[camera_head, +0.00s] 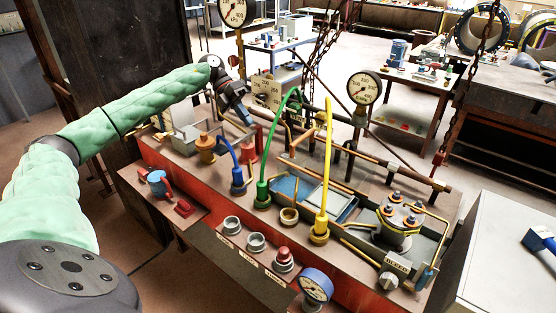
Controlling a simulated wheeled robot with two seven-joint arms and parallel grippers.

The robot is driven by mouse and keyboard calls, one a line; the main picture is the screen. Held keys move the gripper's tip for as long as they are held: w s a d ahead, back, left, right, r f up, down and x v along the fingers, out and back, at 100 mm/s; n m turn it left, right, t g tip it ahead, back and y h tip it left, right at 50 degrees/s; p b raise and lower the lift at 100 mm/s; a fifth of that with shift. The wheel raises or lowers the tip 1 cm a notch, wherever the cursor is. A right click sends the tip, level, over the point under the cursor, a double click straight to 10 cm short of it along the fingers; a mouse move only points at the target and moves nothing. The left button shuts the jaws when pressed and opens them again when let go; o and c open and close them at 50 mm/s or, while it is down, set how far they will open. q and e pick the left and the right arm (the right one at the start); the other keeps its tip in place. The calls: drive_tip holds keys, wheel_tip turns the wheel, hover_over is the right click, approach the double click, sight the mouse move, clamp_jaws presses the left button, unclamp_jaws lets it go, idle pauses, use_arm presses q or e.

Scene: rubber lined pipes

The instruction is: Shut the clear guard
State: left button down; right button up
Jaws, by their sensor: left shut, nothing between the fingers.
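The clear guard is hard to make out for certain. Thin yellow edging (425,203) stands around a bolted flange (398,215) at the right end of the red-sided bench, and may be its frame. I cannot tell how far open it is. My left gripper (245,119) is shut and empty at the far left part of the bench, above and behind a brass fitting (206,150). It is well to the left of the flange, with the coloured hoses between them. My right gripper is not in view.
A green hose (263,160), a yellow hose (326,170) and a blue hose (226,150) rise from the bench (300,247). Gauges (363,87) stand behind on posts, and chains hang at the back. A grey cabinet (505,250) stands at the right.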

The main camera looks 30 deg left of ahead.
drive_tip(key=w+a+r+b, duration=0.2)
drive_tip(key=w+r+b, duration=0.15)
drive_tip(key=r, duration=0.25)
use_arm(q)
drive_tip(key=w+p+x, duration=0.1)
drive_tip(key=p+x, duration=0.7)
drive_tip(key=x, duration=0.7)
drive_tip(key=shift+f, duration=0.15)
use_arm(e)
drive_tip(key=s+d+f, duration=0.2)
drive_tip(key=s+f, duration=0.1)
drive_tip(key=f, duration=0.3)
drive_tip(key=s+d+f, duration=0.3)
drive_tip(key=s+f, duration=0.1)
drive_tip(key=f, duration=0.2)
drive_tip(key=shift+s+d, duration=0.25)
use_arm(q)
drive_tip(key=shift+s+d, duration=0.15)
drive_tip(key=shift+d, duration=0.1)
